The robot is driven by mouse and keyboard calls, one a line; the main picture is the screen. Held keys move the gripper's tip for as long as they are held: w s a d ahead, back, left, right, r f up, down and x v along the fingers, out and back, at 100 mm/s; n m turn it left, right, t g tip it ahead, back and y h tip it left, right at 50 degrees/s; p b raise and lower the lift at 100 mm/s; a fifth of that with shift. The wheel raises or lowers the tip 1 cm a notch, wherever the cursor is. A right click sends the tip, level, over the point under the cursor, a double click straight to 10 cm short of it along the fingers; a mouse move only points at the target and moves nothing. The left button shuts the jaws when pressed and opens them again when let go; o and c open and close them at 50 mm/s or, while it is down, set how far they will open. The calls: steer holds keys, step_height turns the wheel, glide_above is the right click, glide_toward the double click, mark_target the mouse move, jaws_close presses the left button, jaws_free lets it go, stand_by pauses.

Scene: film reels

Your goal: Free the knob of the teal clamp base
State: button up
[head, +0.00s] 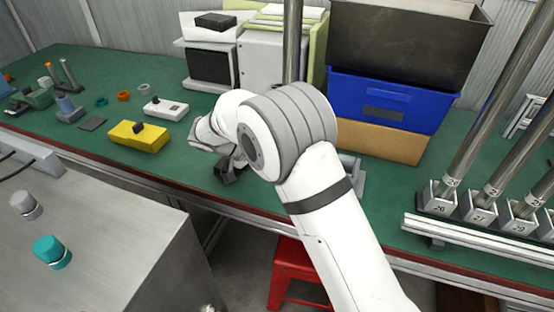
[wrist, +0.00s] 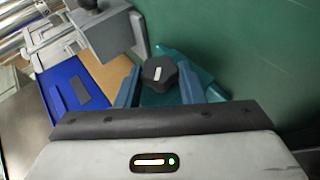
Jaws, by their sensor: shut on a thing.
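The teal clamp base (wrist: 205,78) lies on the green bench top in the wrist view. Its black lobed knob (wrist: 158,72) has a white mark on top. My gripper (wrist: 158,76) is shut on the knob, one finger on each side of it. The knob still sits over the base; I cannot tell how loose it is. In the head view my arm hides the base and most of the gripper.
A grey clamp base (wrist: 112,38) stands close by, also seen right of my arm (head: 352,176). A blue crate (head: 385,100) stands behind. A yellow box (head: 138,135) and a white box (head: 166,108) lie to the left. Slanted poles in numbered sockets (head: 478,206) stand at right.

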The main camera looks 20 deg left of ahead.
steer(key=shift+f+n+h, duration=0.15)
steer(key=shift+n+h, duration=0.15)
steer(key=shift+h, duration=0.6)
steer(key=o, duration=1)
steer(key=shift+p+v, duration=0.45)
steer(key=shift+v, duration=3.45)
steer(key=shift+f, duration=0.1)
